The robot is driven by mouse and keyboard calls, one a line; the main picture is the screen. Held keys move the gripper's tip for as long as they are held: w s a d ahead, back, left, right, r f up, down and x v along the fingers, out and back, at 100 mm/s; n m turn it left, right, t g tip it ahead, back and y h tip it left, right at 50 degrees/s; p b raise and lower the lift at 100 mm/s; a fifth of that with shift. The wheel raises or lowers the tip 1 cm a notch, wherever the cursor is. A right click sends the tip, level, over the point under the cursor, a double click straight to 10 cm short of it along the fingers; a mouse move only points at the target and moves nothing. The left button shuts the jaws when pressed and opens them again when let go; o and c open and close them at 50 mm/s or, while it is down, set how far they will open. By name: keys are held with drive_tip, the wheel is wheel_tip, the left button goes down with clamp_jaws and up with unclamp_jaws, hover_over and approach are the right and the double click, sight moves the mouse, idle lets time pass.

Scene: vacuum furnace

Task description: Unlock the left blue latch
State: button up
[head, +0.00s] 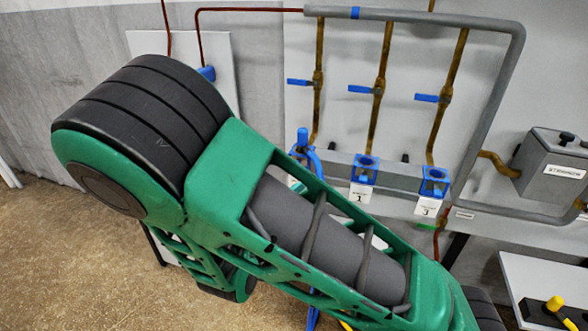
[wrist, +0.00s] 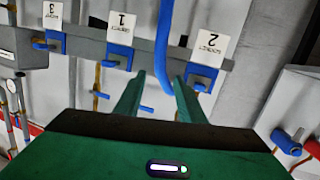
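In the wrist view, which is upside down, my gripper (wrist: 158,76) shows two green fingers standing apart with no object clearly held between them. A bent blue bar (wrist: 163,45) hangs just beyond the fingertips; I cannot tell whether it touches them. The blue fitting by label 2 (wrist: 201,77) lies just right of the fingers. In the head view, a blue upright part (head: 303,140) with curved arms stands left of the fittings, partly hidden by my green arm. My gripper is hidden there. I cannot tell which blue part is the left latch.
Blue fittings labelled 1 (head: 364,170) and 3 (head: 434,182) sit on a grey rail. Several blue-handled valves (head: 362,89) are on brass pipes above. A grey box (head: 550,172) stands at right, above a white table (head: 535,275) with a yellow-headed tool (head: 555,303).

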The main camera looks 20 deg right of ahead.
sight(298, 161)
drive_tip(key=w+a+n+t+y, duration=0.15)
drive_tip(key=a+t, duration=0.25)
drive_tip(key=a, duration=0.4)
drive_tip(key=x, duration=1)
drive_tip(key=shift+d+r, duration=0.25)
drive_tip(key=shift+d, duration=0.1)
